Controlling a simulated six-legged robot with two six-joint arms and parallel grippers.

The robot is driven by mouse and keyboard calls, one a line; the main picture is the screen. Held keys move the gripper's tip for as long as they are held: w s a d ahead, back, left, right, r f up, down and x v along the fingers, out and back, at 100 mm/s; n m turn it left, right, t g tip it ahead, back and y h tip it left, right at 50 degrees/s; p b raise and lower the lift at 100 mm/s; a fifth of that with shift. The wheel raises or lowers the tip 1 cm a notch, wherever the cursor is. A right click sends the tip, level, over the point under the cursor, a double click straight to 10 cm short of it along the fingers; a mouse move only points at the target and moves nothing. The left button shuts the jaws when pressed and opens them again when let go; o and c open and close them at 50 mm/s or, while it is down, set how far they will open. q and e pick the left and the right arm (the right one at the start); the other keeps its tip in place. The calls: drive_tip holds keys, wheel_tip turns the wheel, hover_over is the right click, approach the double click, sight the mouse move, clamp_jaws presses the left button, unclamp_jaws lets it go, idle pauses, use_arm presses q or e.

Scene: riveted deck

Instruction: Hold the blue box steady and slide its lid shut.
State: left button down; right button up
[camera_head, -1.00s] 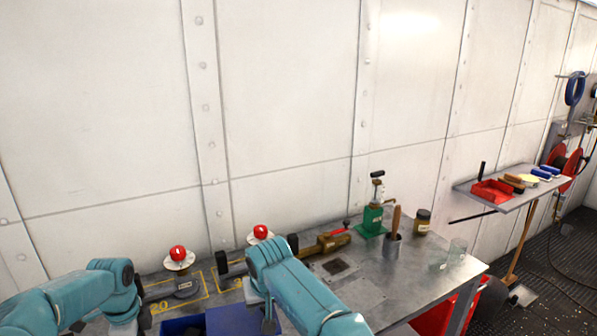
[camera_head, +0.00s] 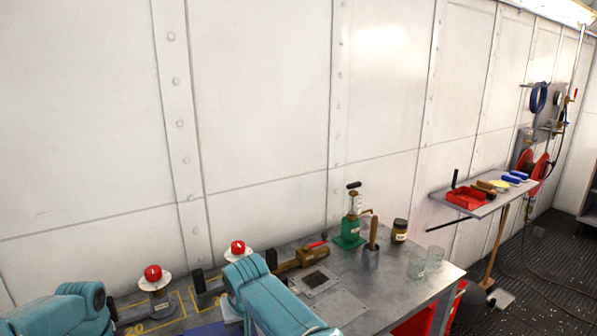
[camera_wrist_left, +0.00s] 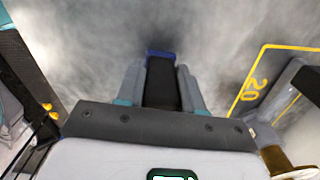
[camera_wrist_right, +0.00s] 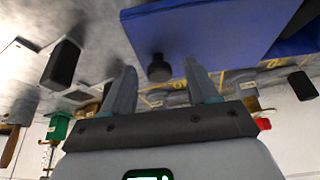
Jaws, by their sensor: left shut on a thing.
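The blue lid (camera_head: 207,329) barely shows at the bottom edge of the head view, beside my right arm. The blue panel fills the upper part of the right wrist view (camera_wrist_right: 200,30). The box body is mostly hidden or out of the head view.
Red knobs (camera_head: 153,273) stand at the back of the bench. A green pump (camera_head: 350,230), a brush in a cup (camera_head: 371,256), a jar (camera_head: 399,231) and clear glasses (camera_head: 424,262) stand right. A side shelf holds a red tray (camera_head: 466,198).

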drive_tip(key=v, duration=1.2)
